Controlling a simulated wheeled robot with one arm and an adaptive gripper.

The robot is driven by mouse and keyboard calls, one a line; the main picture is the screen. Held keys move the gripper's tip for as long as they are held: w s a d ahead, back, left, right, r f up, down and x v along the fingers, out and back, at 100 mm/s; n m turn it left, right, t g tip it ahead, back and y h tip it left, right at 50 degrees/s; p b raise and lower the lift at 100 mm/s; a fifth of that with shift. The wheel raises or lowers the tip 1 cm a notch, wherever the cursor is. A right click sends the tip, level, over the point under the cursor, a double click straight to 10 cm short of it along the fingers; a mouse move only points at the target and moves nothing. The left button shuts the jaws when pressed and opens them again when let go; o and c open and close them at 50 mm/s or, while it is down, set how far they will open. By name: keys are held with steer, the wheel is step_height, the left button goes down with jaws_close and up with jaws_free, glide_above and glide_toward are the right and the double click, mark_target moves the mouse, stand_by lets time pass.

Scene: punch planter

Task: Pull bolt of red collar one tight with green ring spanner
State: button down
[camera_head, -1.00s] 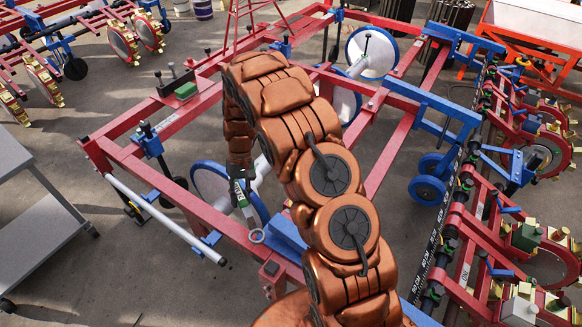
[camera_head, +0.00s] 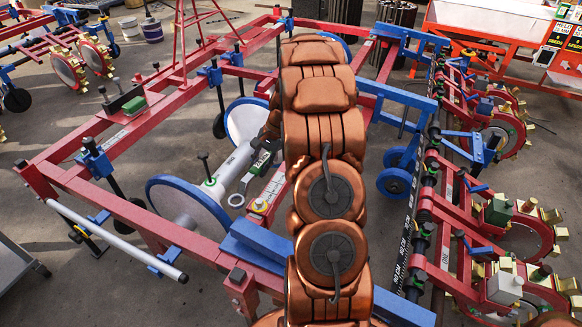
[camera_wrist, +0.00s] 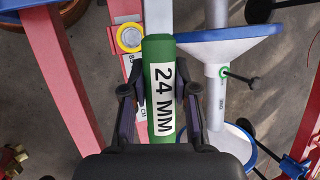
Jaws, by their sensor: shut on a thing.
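My gripper (camera_wrist: 160,100) is shut on the green handle of the spanner (camera_wrist: 158,70), marked 24 MM. The grey shank runs out of the top of the wrist view. In the head view the spanner's ring end (camera_head: 237,200) shows left of my arm, right of the near blue-rimmed disc; I cannot tell its height or whether it touches anything. A dark bolt (camera_head: 203,157) sticks up from the white tube between two discs. In the wrist view a bolt with a green ring (camera_wrist: 238,76) sticks out of a pale tube. I cannot make out a red collar or its number.
The red planter frame (camera_head: 60,160) surrounds the work spot. A near disc (camera_head: 185,205) and a blue block (camera_head: 262,245) lie close to the arm. A yellow ring on a red plate (camera_wrist: 129,38) is beside the spanner. Row units (camera_head: 500,210) stand at right.

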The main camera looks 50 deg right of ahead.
steer(key=s+d+m+t+h+b, duration=0.1)
steer(key=s+d+m, duration=0.3)
steer(key=d, duration=0.4)
steer(key=shift+s+d+r+m+t+b, duration=0.4)
steer(key=shift+s+t+b, duration=0.1)
steer(key=shift+b, duration=0.2)
steer(key=shift+w+a, duration=0.1)
steer(key=shift+a, duration=0.05)
steer(key=shift+f, duration=2.35)
steer(key=shift+f+b, duration=0.6)
steer(key=shift+f, duration=1.75)
